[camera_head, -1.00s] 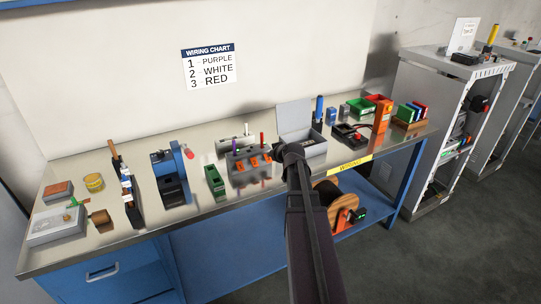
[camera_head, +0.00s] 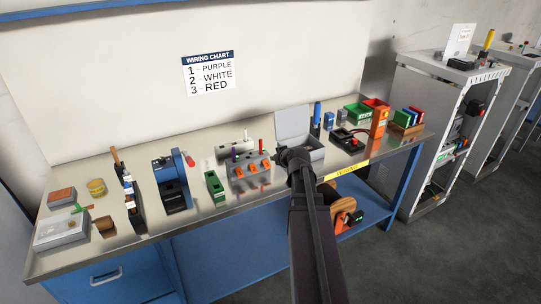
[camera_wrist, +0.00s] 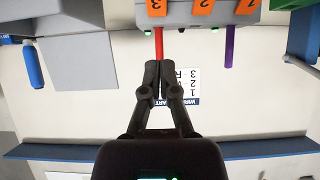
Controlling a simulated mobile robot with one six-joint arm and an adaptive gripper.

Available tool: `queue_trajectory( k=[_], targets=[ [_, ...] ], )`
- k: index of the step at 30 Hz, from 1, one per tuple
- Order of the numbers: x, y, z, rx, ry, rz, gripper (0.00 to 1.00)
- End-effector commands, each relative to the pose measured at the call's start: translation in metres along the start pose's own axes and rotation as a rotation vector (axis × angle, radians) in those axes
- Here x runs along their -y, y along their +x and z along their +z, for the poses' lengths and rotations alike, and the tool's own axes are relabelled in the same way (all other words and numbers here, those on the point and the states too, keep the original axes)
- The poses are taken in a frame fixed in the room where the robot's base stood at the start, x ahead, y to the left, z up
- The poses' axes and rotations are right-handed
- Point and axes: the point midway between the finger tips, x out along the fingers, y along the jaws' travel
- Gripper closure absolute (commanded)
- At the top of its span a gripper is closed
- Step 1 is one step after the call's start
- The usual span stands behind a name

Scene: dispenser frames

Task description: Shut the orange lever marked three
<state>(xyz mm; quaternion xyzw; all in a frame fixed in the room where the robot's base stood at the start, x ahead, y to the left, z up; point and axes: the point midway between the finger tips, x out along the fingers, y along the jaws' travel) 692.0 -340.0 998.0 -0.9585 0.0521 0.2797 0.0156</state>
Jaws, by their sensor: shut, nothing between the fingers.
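The grey connector block (camera_head: 248,178) stands on the bench, just left of my arm's end in the head view. Its three orange levers face the front. The lever marked three (camera_wrist: 156,7) is at the top of the wrist view, which is upside down. A red wire (camera_wrist: 159,43) enters the block at that lever. The lever marked two (camera_wrist: 203,6) and the one marked one (camera_wrist: 248,6) are beside it, with a purple wire (camera_wrist: 229,48) at one. My gripper (camera_wrist: 158,66) is shut and empty, its fingertips close to the red wire; contact is unclear.
A grey open-lidded box (camera_head: 309,152) stands right beside the block, close to my arm. A green module (camera_head: 215,188) and a blue machine (camera_head: 172,185) stand to the left. The wiring chart (camera_head: 208,75) hangs behind. Some bare bench lies in front of the block.

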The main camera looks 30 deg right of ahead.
Motion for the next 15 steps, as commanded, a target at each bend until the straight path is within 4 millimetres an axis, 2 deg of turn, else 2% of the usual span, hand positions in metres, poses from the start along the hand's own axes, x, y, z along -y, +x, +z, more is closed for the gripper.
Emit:
queue_trajectory(
  k=[1, 6, 9, 15],
  targets=[
    [0.001, -0.013, 0.003, 0.000, 0.001, 0.001, 1.00],
    [0.002, -0.041, 0.012, -0.001, 0.001, 0.002, 1.00],
    [0.002, -0.054, 0.016, -0.001, 0.002, 0.001, 1.00],
    [0.002, -0.069, 0.022, -0.001, 0.001, -0.001, 1.00]
  ],
)
